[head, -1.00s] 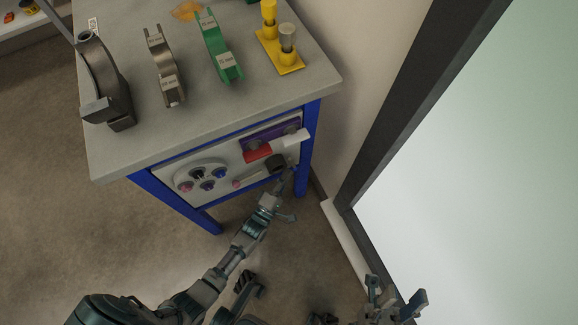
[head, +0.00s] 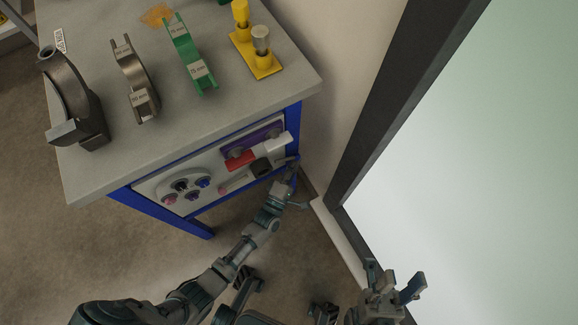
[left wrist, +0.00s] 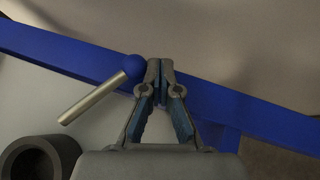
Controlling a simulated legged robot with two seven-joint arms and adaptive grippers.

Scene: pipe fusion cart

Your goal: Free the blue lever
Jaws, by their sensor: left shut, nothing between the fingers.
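The blue lever is a metal rod (left wrist: 92,104) with a blue ball knob (left wrist: 132,66) in the left wrist view, slanting up to the right in front of a blue frame bar. My left gripper (left wrist: 160,68) is shut and empty, its fingertips just right of the knob; I cannot tell if they touch it. In the head view my left gripper (head: 292,170) is at the right end of the cart's front panel (head: 212,175), and I cannot make out the blue lever there. My right gripper (head: 393,283) is open and empty, low at the right.
A dark hollow cylinder (left wrist: 40,158) stands left of the lever; it shows in the head view (head: 261,167). Clamps (head: 135,80) lie on top. A wall stands right.

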